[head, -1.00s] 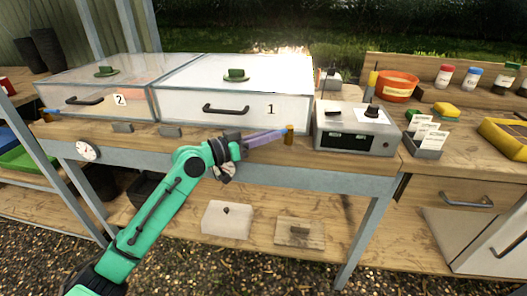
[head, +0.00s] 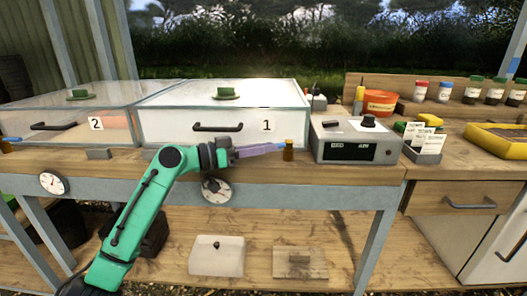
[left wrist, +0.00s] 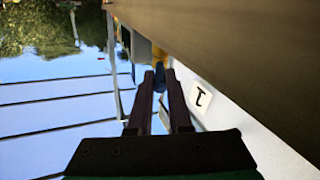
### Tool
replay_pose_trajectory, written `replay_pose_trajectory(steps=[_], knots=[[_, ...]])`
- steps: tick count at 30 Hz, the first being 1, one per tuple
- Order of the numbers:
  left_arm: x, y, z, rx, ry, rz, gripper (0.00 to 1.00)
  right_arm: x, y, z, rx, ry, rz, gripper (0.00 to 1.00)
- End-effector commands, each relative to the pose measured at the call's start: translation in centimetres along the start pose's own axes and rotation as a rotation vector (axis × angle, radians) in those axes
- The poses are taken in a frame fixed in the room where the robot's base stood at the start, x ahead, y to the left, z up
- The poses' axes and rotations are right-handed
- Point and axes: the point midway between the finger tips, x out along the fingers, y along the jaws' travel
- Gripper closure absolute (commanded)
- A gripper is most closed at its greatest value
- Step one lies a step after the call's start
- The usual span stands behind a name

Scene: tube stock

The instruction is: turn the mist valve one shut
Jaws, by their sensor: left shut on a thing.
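Mist valve one is a small brass post (head: 288,150) with a blue lever (head: 280,146), on the bench just in front of the box marked 1 (head: 186,137). The lever points left from the post, roughly along the bench front. My left gripper (head: 272,149) reaches in from the left and is shut on the lever, its purple fingers hiding most of it. In the left wrist view the two fingers stand on either side of the blue lever (left wrist: 160,77), with the yellowish post (left wrist: 159,56) beyond. My right gripper is not in view.
A grey control box (head: 352,153) stands close to the right of the valve. A round gauge (head: 216,190) hangs on the bench front below my left wrist. Another clear-lidded box marked 2 (head: 70,137) stands to the left. A card holder (head: 424,155) is further right.

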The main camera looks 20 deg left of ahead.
Motion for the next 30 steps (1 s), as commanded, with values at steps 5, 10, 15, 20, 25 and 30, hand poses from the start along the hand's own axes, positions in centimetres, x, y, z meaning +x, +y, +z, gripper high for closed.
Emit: replay_pose_trajectory(steps=[5,10,15,20,25,30], knots=[[0.0,0.0,-0.1,0.001,0.002,-0.002,1.00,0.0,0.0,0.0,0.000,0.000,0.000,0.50],[0.0,0.0,-0.1,0.001,0.002,-0.002,0.53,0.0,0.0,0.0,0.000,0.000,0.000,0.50],[0.0,0.0,-0.1,0.001,0.002,-0.002,0.53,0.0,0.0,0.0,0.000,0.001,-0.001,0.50],[-0.2,-0.1,0.0,0.000,0.001,-0.002,0.53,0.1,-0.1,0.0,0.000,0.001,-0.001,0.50],[-2.6,-0.1,0.2,0.000,0.000,-0.005,0.53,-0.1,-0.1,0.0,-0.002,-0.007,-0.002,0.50],[-7.1,-0.2,0.3,0.000,0.000,-0.006,0.53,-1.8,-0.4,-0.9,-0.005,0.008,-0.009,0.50]])
